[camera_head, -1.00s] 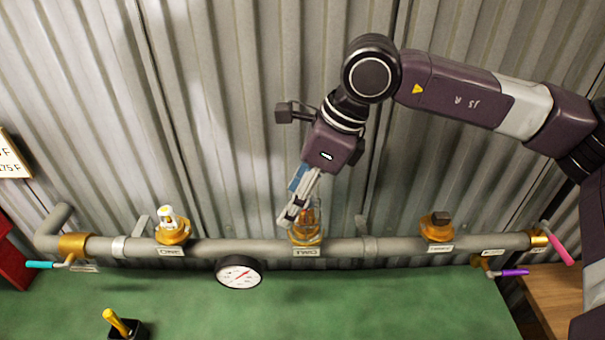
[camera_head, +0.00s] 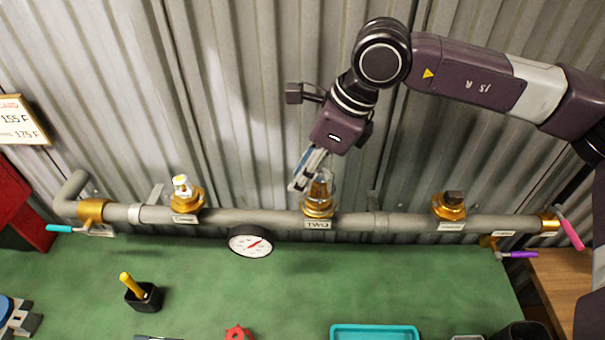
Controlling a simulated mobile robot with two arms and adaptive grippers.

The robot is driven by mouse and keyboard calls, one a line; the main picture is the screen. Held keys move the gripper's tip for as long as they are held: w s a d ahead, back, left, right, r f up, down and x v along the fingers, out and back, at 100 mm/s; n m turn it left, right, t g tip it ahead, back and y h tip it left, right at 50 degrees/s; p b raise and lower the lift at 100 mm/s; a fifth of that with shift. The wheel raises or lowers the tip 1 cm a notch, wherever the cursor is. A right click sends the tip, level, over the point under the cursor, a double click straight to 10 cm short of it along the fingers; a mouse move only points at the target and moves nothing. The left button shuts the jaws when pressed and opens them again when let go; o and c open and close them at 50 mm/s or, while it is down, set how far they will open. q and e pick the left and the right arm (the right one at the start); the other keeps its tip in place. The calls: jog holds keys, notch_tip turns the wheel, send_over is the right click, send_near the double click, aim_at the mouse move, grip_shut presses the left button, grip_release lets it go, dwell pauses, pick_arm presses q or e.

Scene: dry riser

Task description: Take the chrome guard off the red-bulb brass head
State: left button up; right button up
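The middle brass head (camera_head: 318,208) stands on the grey pipe (camera_head: 280,219) above a tag reading TWO. A thin, shiny cage-like guard (camera_head: 328,184) shows around its upper part. The bulb's colour cannot be made out. My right gripper (camera_head: 302,181) reaches down from the upper right, its fingertips at the upper left of this head and overlapping the guard in view. Whether the fingers touch or grip the guard cannot be told. My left gripper is not in view.
A left head (camera_head: 185,197) with a white top and a right head (camera_head: 451,205) with a dark top flank it. A gauge (camera_head: 250,241) hangs below the pipe. On the green bench are a black holder (camera_head: 146,297) and a teal tray (camera_head: 375,332). Corrugated wall stands close behind.

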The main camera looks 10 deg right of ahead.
jog(key=o, duration=0.5)
jog(key=shift+s+d+f, duration=0.1)
jog(key=shift+f, duration=0.15)
jog(key=c, duration=0.5)
jog(key=shift+r, duration=0.1)
jog(key=shift+c, duration=0.3)
jog(key=shift+r, duration=0.25)
grip_shut()
jog(key=shift+d+r+p, duration=0.15)
jog(key=shift+r+p, duration=0.25)
jog(key=shift+r, duration=0.15)
jog(key=shift+r+p, duration=0.55)
jog(key=shift+r, duration=0.9)
jog(key=shift+r+p, duration=0.85)
jog(key=shift+r, duration=1.15)
jog(key=shift+r, duration=0.15)
